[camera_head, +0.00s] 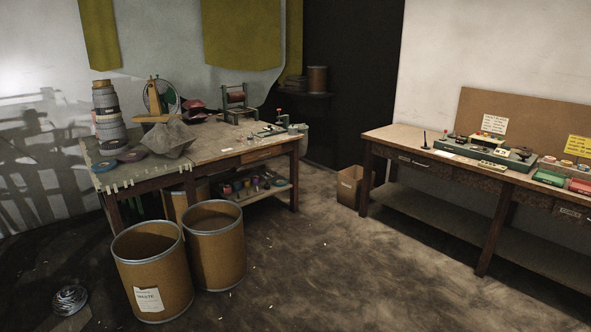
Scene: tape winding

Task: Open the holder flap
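My gripper does not show in this view. No part that I can clearly tell as the holder flap is visible; the devices are small and far off. A green-framed device with a reddish part (236,98) stands at the back of the left table. A fan-like wheel on a yellowish stand (160,97) is to its left. A long green device (491,150) lies on the right table, with a white card behind it. I cannot tell which of these has the holder.
Two brown drums (152,273) stand before the left table (225,150). The right table (397,138) carries green and red trays (551,177). A cardboard box (349,187) sits between the tables. A round coil (70,299) lies at lower left. The middle floor is mostly clear.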

